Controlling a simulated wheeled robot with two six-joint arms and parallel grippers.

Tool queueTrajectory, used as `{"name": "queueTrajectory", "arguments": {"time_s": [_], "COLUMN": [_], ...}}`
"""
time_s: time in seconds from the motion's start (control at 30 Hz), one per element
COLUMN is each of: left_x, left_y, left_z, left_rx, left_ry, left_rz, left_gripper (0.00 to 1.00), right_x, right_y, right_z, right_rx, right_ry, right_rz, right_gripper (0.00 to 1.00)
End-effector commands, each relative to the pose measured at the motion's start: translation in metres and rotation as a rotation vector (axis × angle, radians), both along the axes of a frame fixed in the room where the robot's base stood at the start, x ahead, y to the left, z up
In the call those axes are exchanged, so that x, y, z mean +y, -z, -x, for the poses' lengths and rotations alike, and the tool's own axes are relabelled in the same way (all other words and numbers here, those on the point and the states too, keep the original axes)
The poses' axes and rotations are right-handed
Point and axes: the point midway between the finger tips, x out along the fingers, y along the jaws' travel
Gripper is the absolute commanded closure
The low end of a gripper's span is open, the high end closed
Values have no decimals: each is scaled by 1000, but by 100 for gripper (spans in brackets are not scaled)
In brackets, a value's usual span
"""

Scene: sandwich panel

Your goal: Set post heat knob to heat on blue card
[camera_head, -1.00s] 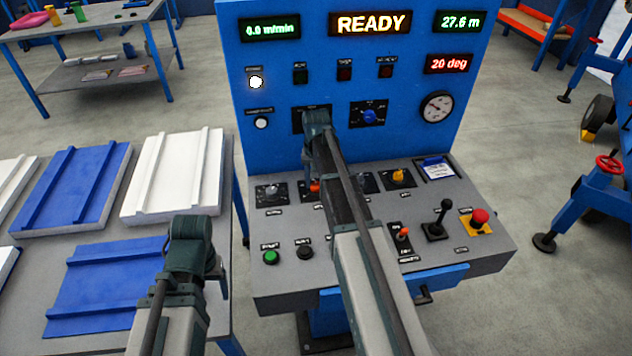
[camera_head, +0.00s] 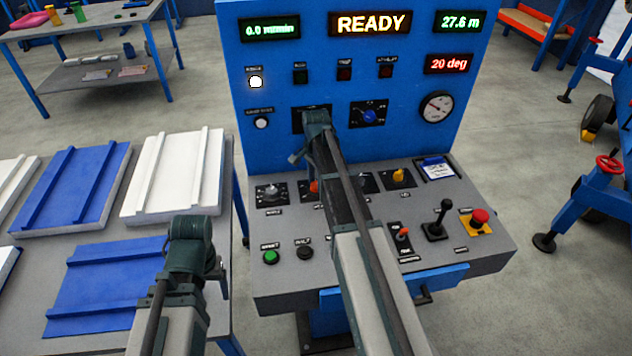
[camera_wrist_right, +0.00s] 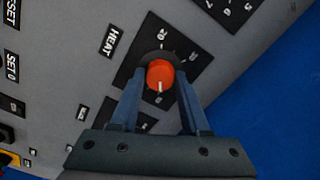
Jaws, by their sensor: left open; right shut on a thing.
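The orange-red heat knob (camera_wrist_right: 160,77) sits on a black dial plate beside a HEAT label (camera_wrist_right: 109,41) in the right wrist view. Its white pointer line points toward the bottom of that picture. My right gripper (camera_wrist_right: 160,98) is shut on this knob, one finger on each side. In the head view, a sliver of the orange knob (camera_head: 314,187) shows below my right gripper (camera_head: 308,160); the arm hides most of it. A card with a blue top (camera_head: 437,168) lies at the console's right rear; its writing is too small to read. My left gripper (camera_head: 218,272) is open and empty over the left table's edge.
The console (camera_head: 285,225) carries another dial (camera_head: 271,194), a yellow knob (camera_head: 398,175), a black lever (camera_head: 441,215), a red stop button (camera_head: 480,216) and a green button (camera_head: 271,257). The display (camera_head: 370,23) reads READY. Blue and white panels lie on the left table.

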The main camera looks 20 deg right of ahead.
Motion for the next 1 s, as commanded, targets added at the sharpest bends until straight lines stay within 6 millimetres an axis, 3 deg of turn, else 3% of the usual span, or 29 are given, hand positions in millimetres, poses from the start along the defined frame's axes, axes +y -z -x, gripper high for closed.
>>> {"name": "queueTrajectory", "arguments": {"time_s": [0.77, 0.8, 0.93, 1.0], "left_x": [0, 0, 0, 0], "left_y": [0, 0, 0, 0], "left_z": [0, 0, 0, 0], "left_rx": [0, 0, 0, 0], "left_ry": [0, 0, 0, 0], "left_rz": [0, 0, 0, 0], "left_gripper": [24, 24, 24, 24], "right_x": [0, 0, 0, 0], "right_y": [0, 0, 0, 0], "right_z": [0, 0, 0, 0], "right_rx": [0, 0, 0, 0], "right_ry": [87, 86, 86, 86], "right_rz": [0, 0, 0, 0], "right_gripper": [100, 47, 24, 24]}}
